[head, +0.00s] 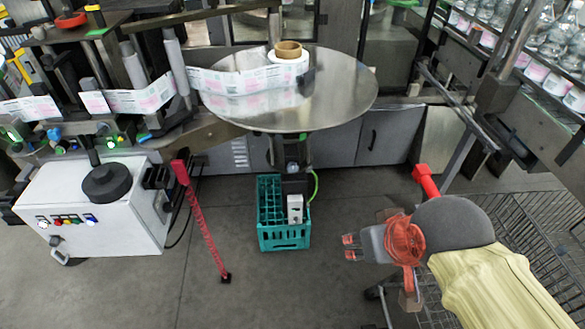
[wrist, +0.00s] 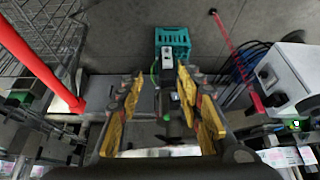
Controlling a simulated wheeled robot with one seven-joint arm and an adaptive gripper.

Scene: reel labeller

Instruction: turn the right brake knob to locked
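I cannot pick out the right brake knob for certain in either view. Under the round steel reel table (head: 345,95), a dark hub with a small pale blue part (head: 292,167) sits on the column; its detail is too small to read. My gripper (head: 351,247) is at the lower right in the head view, out over the floor, to the right of the teal crate and apart from everything. In the wrist view my gripper (wrist: 160,82) has its yellow-padded fingers spread wide, with nothing held between them.
A teal crate (head: 284,238) stands below the reel table. A white control cabinet (head: 75,228) with a black round top is at left. A red post with chain (head: 205,225) and another red post (head: 426,180) flank the area. A wire cart (head: 540,215) is at right.

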